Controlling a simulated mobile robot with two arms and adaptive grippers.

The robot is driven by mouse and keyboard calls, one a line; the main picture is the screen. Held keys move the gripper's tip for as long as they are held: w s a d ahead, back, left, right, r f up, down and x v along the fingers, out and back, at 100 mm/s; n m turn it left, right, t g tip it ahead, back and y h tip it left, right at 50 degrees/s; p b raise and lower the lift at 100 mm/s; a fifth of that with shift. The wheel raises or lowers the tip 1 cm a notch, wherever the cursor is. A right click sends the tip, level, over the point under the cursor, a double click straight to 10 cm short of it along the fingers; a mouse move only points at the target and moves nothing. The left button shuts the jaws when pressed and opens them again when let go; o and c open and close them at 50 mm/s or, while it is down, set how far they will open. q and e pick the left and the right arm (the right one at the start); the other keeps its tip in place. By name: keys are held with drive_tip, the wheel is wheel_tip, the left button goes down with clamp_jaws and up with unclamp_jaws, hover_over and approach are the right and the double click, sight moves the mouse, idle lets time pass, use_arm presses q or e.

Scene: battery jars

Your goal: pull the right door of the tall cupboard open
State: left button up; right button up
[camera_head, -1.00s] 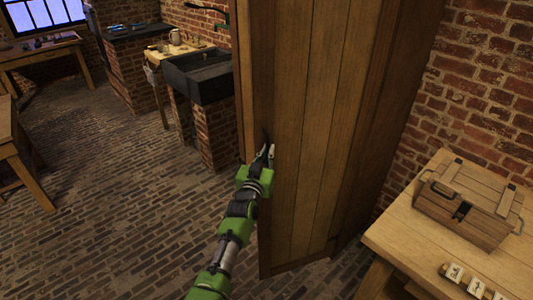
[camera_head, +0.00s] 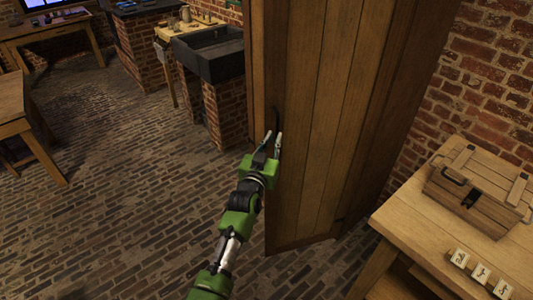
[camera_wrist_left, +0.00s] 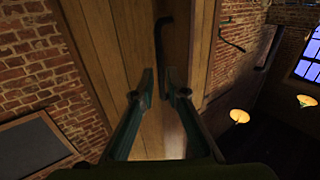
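The tall wooden cupboard (camera_head: 325,100) stands right of the middle in the head view, with a plank face toward me. Its dark upright handle (camera_head: 275,117) is partly hidden by my gripper; it also shows in the left wrist view (camera_wrist_left: 161,38). My left gripper (camera_head: 273,143) is at the handle's lower part. In the left wrist view its two fingers (camera_wrist_left: 160,82) stand apart, one on each side of the handle's lower end, with gaps visible. Contact cannot be told. Which door this is and how far it stands open are unclear. My right gripper is not in view.
A wooden table (camera_head: 408,226) at right holds a wooden crate (camera_head: 470,195) and small lettered blocks (camera_head: 459,257). A dark sink (camera_head: 208,55) on brick supports stands behind, left of the cupboard. The brick floor (camera_head: 130,190) at left is clear.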

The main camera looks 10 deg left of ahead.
use_arm(q)
drive_tip(key=s, duration=0.7)
drive_tip(key=shift+s+a, duration=0.15)
drive_tip(key=shift+a, duration=0.2)
